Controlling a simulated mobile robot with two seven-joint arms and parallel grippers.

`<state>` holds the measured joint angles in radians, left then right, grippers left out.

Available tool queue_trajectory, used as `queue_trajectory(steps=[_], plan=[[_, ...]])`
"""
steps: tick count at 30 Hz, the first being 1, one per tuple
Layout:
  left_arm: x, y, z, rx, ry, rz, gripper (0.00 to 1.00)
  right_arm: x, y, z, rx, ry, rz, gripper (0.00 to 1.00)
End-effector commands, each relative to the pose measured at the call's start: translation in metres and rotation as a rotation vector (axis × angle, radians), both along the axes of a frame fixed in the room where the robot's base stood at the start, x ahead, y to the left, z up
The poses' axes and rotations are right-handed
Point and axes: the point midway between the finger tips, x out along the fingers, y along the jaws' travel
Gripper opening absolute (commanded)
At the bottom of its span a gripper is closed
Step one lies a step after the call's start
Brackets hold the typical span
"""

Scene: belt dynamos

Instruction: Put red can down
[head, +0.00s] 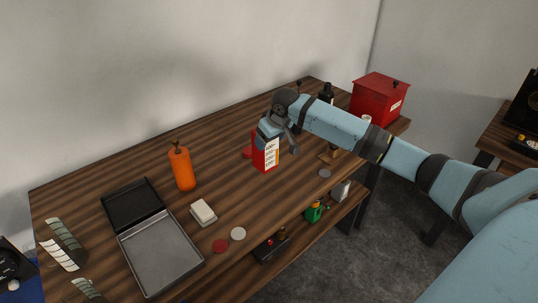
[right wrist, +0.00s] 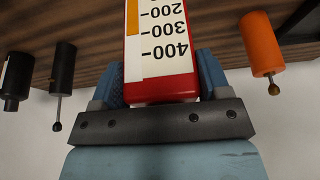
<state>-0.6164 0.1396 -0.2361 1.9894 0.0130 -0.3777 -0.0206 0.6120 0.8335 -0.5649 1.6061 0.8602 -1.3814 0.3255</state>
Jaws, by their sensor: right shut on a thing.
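The red can (head: 258,158) has a white label with a printed scale. It stands about upright over the middle of the wooden table. My right gripper (head: 272,130) is shut on its upper part. In the right wrist view the can (right wrist: 165,91) sits between the two blue fingers of my right gripper (right wrist: 165,80), its label numbers upside down. I cannot tell whether the can's base touches the tabletop. My left gripper is not in view.
A red disc (head: 247,152) lies just left of the can. An orange bottle (head: 182,170), a white block (head: 203,211) and an open black case (head: 160,256) are further left. A red box (head: 378,98) stands at the far right end. Bare wood lies in front of the can.

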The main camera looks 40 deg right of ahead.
Motion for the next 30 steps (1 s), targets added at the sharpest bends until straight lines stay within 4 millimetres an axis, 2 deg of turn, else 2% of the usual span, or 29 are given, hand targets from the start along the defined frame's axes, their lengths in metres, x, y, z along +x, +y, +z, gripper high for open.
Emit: queue_trajectory(steps=[3, 11, 18, 28, 29, 30], plan=[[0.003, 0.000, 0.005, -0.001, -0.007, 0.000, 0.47, 0.000, 0.000, -0.017, -0.001, -0.003, 0.000, 0.01], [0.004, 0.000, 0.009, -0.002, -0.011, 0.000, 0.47, 0.000, 0.000, -0.035, 0.000, -0.003, 0.000, 0.01], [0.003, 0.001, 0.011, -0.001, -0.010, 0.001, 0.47, 0.000, 0.000, -0.068, -0.001, -0.003, 0.001, 0.01], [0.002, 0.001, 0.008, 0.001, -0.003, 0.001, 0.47, 0.000, 0.000, -0.071, -0.001, -0.003, 0.001, 0.01], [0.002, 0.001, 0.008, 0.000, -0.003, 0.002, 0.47, 0.000, 0.000, -0.073, -0.001, -0.001, 0.001, 0.74], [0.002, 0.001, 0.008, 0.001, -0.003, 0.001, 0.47, 0.000, 0.000, -0.072, -0.001, -0.002, 0.001, 0.84]])
